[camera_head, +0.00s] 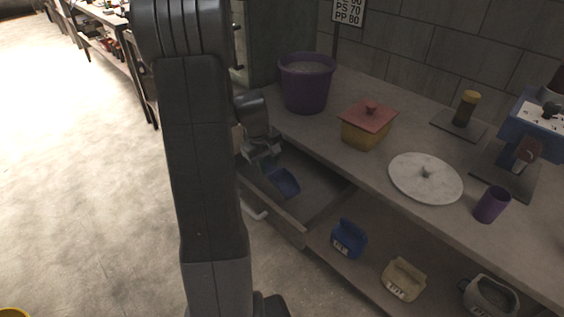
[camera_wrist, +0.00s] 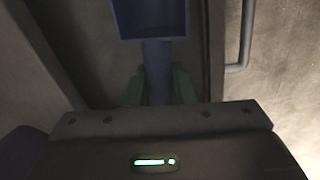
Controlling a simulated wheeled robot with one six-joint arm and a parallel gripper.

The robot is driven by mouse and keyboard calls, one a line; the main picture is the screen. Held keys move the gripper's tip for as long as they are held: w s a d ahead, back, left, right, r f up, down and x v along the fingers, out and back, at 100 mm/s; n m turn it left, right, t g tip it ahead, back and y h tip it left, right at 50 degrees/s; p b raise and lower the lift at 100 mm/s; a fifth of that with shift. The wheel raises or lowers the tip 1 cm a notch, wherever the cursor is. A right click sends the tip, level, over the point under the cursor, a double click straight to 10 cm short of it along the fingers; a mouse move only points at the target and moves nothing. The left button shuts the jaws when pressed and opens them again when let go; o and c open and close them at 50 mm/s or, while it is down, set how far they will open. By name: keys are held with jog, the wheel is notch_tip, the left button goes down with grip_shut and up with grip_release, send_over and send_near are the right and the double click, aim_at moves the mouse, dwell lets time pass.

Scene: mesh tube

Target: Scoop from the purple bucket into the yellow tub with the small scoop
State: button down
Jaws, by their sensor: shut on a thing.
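The purple bucket (camera_head: 304,92) stands upright at the back left of the counter, with pale material inside near its rim. A yellow tub (camera_head: 360,136) with a red knobbed lid on it stands to its right. A blue scoop (camera_head: 286,183) is at the open drawer below the counter edge. My gripper (camera_head: 264,160) is low over that drawer. In the wrist view, my gripper's fingers (camera_wrist: 159,86) are closed around the blue handle, and the scoop's bowl (camera_wrist: 152,16) points away from me. Whether the scoop touches the drawer floor I cannot tell.
The open drawer (camera_head: 299,233) juts out with walls around the scoop. A white round lid (camera_head: 425,176) and a purple cup (camera_head: 491,204) are on the counter. Blue (camera_head: 348,240), beige (camera_head: 403,279) and grey (camera_head: 489,297) containers sit on the lower shelf. A yellow rim (camera_head: 12,313) shows bottom left.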

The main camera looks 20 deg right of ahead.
jog(key=w+a+m+p, duration=0.1)
jog(key=w+a+p, duration=0.1)
jog(key=a, duration=0.8)
jog(key=w+a+f+m+p, duration=0.1)
jog(key=w+a+m+p, duration=0.1)
jog(key=a, duration=0.8)
jog(key=shift+w+a+g+p, duration=0.3)
jog(key=shift+w+a+p, duration=0.15)
jog(key=shift+p, duration=0.5)
